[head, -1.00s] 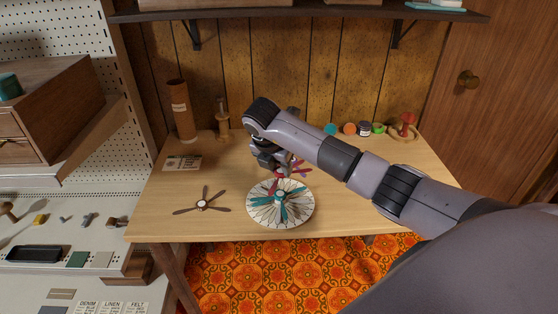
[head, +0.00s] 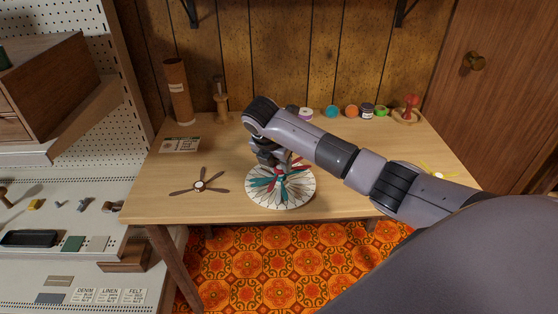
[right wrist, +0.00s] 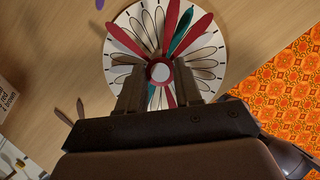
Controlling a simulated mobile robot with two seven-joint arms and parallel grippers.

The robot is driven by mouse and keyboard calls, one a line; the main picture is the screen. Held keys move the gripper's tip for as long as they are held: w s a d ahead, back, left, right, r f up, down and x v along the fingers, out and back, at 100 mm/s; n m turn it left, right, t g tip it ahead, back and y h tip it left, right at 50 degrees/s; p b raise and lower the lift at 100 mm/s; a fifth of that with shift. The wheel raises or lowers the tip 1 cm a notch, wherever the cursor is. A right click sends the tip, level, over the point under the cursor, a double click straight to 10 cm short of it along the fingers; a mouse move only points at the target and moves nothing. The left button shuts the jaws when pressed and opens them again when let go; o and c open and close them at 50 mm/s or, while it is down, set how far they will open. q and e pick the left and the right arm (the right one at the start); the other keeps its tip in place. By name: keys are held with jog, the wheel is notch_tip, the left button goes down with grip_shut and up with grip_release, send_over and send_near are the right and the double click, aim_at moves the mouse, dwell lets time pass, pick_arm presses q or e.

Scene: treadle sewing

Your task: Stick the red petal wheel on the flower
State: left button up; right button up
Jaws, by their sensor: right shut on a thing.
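The flower (head: 258,200) is a round white board with outlined petals on the table, and a teal petal wheel (head: 262,182) lies on it. My right gripper (head: 278,165) is over the board. In the right wrist view its two fingers (right wrist: 160,84) are shut on the red petal wheel (right wrist: 172,25) at its hub, over the middle of the board. The red petals (head: 298,168) also show in the head view, fanned over the teal ones. I cannot tell whether the red wheel touches the teal wheel or the hub beneath. My left gripper is out of view.
A brown petal wheel (head: 200,186) lies left of the board, and a yellow one (head: 438,175) lies at the right, partly behind my arm. Spools and jars (head: 350,111) line the back. A card (head: 180,145) and a brown tube (head: 178,90) are at the left.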

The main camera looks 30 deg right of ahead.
jog(key=shift+f+b, duration=0.45)
jog(key=shift+f, duration=0.15)
dwell(1.2)
jog(key=o, duration=1.1)
